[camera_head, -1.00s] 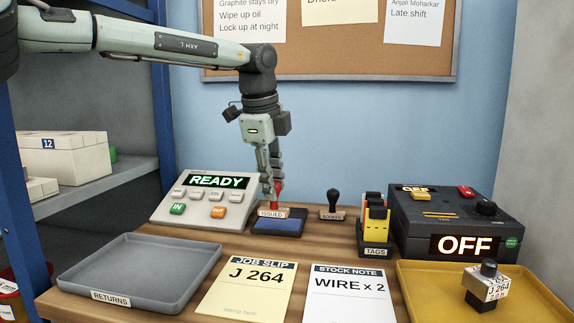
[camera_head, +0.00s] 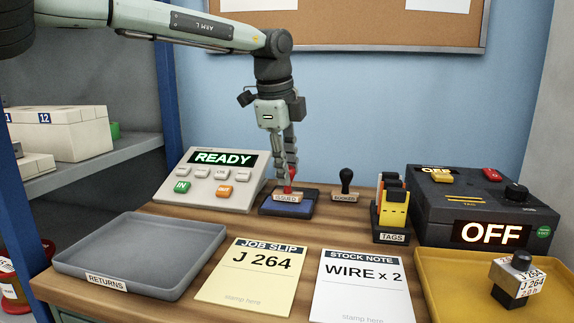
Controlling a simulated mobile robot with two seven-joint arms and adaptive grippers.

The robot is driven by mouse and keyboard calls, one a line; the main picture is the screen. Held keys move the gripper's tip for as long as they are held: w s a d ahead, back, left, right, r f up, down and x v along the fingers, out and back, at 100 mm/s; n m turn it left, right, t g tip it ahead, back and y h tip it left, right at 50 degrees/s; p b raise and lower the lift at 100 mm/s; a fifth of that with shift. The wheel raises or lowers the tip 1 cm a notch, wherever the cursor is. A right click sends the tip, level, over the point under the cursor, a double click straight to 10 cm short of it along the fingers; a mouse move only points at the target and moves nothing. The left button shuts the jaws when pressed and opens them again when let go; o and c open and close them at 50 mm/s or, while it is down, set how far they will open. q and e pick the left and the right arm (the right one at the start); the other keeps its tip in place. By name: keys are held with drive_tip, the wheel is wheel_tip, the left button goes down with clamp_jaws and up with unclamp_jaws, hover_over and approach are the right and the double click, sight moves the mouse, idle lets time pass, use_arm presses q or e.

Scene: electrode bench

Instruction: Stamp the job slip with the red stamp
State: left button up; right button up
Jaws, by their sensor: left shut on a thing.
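The red stamp (camera_head: 288,189), labelled ISSUED, is upright at the blue ink pad (camera_head: 292,210) at the back middle of the bench. My left gripper (camera_head: 290,178) points down and is shut on the red stamp's handle. I cannot tell whether the stamp's base touches the pad. The yellow job slip (camera_head: 250,278), marked J 264 with a "stamp here" area at its bottom, lies flat in front of the pad. No stamp mark shows on it. My right gripper is not in view.
A black-handled stamp (camera_head: 346,183) stands right of the pad. The stock note (camera_head: 361,290) lies right of the slip. A grey RETURNS tray (camera_head: 140,285) is at the left, a yellow tray (camera_head: 440,300) at the right. A READY panel (camera_head: 205,198) and tags rack (camera_head: 392,237) flank the pad.

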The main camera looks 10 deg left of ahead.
use_arm(q)
drive_tip(key=shift+s+f+b, duration=0.1)
drive_tip(key=shift+f+b, duration=0.65)
drive_tip(key=shift+b, duration=0.1)
idle(2.3)
drive_tip(key=shift+r, duration=0.15)
drive_tip(key=shift+r+p, duration=1.9)
drive_tip(key=shift+r, duration=1.65)
